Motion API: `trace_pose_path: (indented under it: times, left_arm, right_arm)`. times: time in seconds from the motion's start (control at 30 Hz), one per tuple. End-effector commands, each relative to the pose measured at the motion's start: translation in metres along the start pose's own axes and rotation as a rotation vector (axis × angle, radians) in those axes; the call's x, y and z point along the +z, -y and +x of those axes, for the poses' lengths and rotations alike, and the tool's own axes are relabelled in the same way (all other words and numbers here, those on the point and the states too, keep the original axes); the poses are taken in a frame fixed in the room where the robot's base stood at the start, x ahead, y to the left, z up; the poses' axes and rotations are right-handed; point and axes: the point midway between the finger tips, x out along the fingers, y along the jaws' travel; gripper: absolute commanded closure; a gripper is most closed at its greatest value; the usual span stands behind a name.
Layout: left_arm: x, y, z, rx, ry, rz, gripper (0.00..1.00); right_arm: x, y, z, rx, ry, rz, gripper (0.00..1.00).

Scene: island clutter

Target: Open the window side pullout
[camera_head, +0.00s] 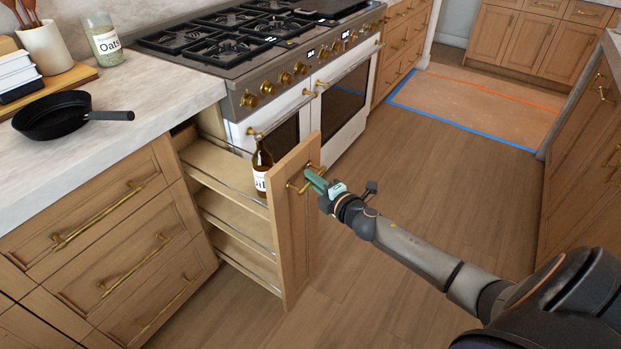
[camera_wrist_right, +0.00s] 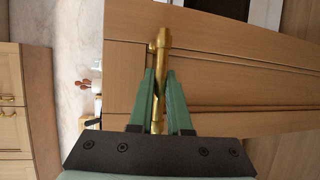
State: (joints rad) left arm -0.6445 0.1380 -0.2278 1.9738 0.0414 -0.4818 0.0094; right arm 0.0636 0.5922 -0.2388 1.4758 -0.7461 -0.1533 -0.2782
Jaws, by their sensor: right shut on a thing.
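The pullout (camera_head: 293,222) beside the range stands well out from the cabinet front, showing wooden shelves with thin metal rails. A brown oil bottle (camera_head: 261,172) with a white label stands upright on its top shelf. My right gripper (camera_head: 312,180) is at the brass handle (camera_head: 299,186) on the pullout's front panel. In the right wrist view the green fingers (camera_wrist_right: 161,100) are closed around the brass handle (camera_wrist_right: 158,80), with the wooden panel (camera_wrist_right: 225,75) behind. My left gripper is not in view.
A range (camera_head: 300,80) with brass knobs stands right of the pullout. Drawers with brass handles (camera_head: 100,220) are to the left. A black pan (camera_head: 58,117) and an oats jar (camera_head: 102,42) sit on the counter. Bare wooden floor (camera_head: 400,180) lies in front, with a taped-off mat (camera_head: 480,100) farther back.

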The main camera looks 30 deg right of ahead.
Motion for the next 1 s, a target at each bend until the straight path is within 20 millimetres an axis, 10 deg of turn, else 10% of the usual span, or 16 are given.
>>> trace_pose_path:
  times: [0.5,0.53,0.77,1.0]
  left_arm:
    - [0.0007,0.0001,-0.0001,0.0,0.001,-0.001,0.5]
    - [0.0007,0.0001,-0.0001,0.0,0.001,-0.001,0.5]
    - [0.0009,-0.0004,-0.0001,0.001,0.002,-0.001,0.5]
    - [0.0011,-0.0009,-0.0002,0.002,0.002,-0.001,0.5]
  right_arm:
    - [0.0008,0.0007,-0.0017,-0.001,0.0,0.0,1.0]
    - [0.0008,0.0007,-0.0017,-0.001,0.0,0.0,0.82]
    - [0.0008,0.0004,-0.0015,0.0,0.0,0.0,0.56]
    - [0.0007,0.0002,-0.0016,0.0,0.0,0.0,0.54]
